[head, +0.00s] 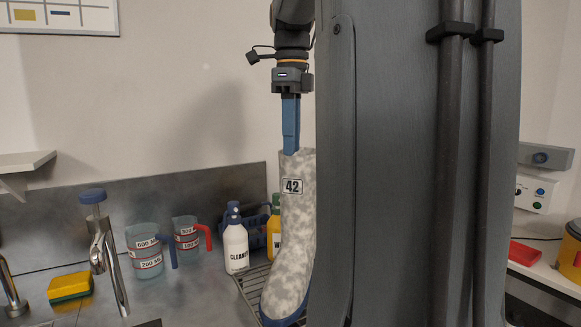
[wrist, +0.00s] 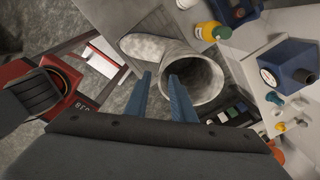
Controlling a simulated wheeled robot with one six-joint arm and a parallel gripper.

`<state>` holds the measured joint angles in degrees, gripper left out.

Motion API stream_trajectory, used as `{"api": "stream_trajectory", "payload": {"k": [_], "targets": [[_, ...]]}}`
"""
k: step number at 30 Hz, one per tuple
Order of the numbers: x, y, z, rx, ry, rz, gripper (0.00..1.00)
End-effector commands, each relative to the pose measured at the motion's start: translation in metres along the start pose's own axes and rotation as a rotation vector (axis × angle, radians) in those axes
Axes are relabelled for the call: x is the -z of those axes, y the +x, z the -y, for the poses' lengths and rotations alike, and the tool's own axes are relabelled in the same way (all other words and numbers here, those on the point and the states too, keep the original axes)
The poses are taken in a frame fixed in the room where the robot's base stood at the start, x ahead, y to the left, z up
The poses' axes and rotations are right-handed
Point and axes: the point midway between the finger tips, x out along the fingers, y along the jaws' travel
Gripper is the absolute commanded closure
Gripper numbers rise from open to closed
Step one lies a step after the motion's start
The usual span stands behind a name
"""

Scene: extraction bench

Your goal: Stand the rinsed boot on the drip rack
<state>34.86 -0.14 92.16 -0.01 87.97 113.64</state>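The boot (head: 295,222) is mottled grey-white with a "42" label and a blue sole. It stands upright, with its sole appearing to be on the wire drip rack (head: 249,283); its right side is hidden behind my column. My gripper (head: 291,150) is directly above the boot, its blue fingers pointing down at the top rim. In the wrist view the boot's round opening (wrist: 195,80) lies just beyond the fingertips. The two fingers (wrist: 161,76) are apart with a visible gap, near the rim's left side. Whether they touch the rim is not clear.
A white cleaner bottle (head: 236,245) and a yellow bottle (head: 273,238) stand close left of the boot. Measuring jugs (head: 146,252), a tap (head: 103,245) and a yellow sponge (head: 70,287) are further left. A red machine (wrist: 65,85) shows in the wrist view.

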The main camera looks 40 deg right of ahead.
Motion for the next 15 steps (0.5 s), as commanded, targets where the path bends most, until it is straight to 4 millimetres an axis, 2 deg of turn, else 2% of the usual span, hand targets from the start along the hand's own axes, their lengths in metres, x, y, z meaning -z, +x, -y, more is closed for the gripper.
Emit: {"api": "stream_trajectory", "payload": {"k": [6,15], "targets": [[0.000,-0.027,0.001,0.001,0.000,0.000,0.77],[0.000,-0.033,0.000,0.000,0.000,0.000,0.77]]}}
